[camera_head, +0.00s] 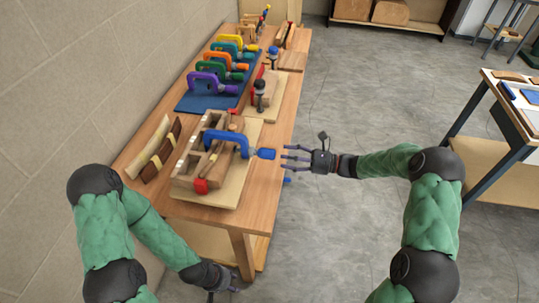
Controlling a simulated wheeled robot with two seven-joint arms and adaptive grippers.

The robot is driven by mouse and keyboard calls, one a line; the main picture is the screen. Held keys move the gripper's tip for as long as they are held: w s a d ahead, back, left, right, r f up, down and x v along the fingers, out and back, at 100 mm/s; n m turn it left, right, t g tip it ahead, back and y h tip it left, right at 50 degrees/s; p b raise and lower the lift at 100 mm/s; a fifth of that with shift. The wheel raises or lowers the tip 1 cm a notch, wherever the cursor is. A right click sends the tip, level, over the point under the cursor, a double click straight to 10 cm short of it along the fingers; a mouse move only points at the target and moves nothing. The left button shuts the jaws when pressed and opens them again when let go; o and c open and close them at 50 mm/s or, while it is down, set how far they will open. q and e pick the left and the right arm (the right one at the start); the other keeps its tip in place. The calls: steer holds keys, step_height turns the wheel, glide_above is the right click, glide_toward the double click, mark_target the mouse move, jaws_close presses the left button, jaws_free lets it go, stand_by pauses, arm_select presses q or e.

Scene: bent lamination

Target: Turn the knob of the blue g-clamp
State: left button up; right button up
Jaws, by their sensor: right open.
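The blue g-clamp (239,139) sits on the wooden bending form (190,165) near the front of the long workbench. Its blue knob (266,154) points right, past the bench's right edge. My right gripper (285,156) is open, with its dark fingers spread and pointing left at the knob. The fingertips are a little to the right of the knob, and a small gap shows between them. My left gripper (230,290) is low at the bottom of the view, in front of the bench and away from the clamp. Its fingers are partly cut off, so its opening is unclear.
Several coloured clamps, including a purple one (211,80), stand on a blue mat (190,102) farther back. Curved wooden strips (160,150) lie left of the form. A second table (532,125) is at the right. The floor between is clear.

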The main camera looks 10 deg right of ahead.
mark_target(270, 154)
steer(key=x, duration=0.6)
steer(key=shift+a+b, duration=0.2)
steer(key=shift+b, duration=0.1)
steer(key=c, duration=1.2)
